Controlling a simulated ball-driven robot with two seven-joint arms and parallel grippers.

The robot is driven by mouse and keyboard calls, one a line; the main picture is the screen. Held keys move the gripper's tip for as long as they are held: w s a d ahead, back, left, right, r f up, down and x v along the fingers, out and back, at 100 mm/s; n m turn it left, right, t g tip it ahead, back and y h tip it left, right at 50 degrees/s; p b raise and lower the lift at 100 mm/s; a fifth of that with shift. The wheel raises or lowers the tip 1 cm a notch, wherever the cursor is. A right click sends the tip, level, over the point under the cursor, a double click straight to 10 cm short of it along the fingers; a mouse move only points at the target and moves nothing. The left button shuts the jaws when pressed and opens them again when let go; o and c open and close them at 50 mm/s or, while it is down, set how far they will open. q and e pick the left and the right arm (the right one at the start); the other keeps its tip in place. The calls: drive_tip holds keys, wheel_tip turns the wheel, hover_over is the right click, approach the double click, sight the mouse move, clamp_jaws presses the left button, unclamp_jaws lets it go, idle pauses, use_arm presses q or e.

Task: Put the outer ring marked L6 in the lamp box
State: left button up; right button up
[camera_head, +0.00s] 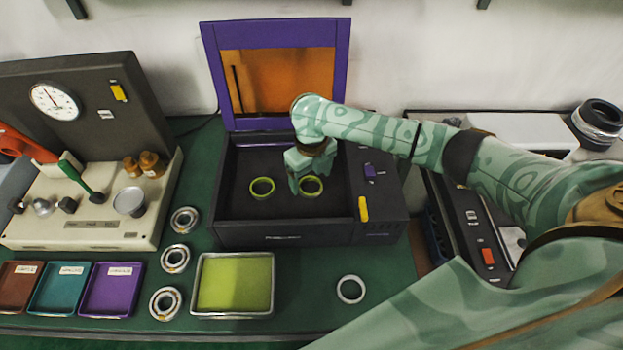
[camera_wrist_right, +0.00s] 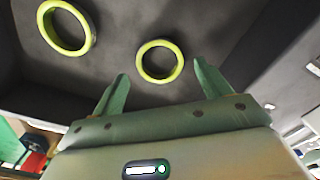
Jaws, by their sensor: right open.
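The lamp box (camera_head: 285,236) is dark, with its purple-framed lid (camera_head: 210,60) raised and an orange window in it. Two yellow-green rings lie apart on its floor: a left ring (camera_head: 262,197) and a right ring (camera_head: 318,192). The wrist view also shows the left ring (camera_wrist_right: 87,45) and the right ring (camera_wrist_right: 141,62). My right gripper (camera_head: 306,184) is inside the box, open and empty, with the right ring just beyond its fingertips. A pale ring (camera_head: 340,289) lies on the green bench. I cannot read L6 on any ring. My left gripper is out of view.
A yellow-green tray (camera_head: 234,315) stands in front of the box. Three bearings, one of them here (camera_head: 175,258), line its left side. Small brown, teal and purple trays (camera_head: 111,289) sit at the front left. A gauge instrument (camera_head: 100,230) stands behind them.

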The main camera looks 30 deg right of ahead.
sight(311, 186)
wheel_tip(311, 186, up, 10)
drive_tip(key=p, duration=0.3)
drive_tip(key=shift+f, duration=0.1)
idle(0.8)
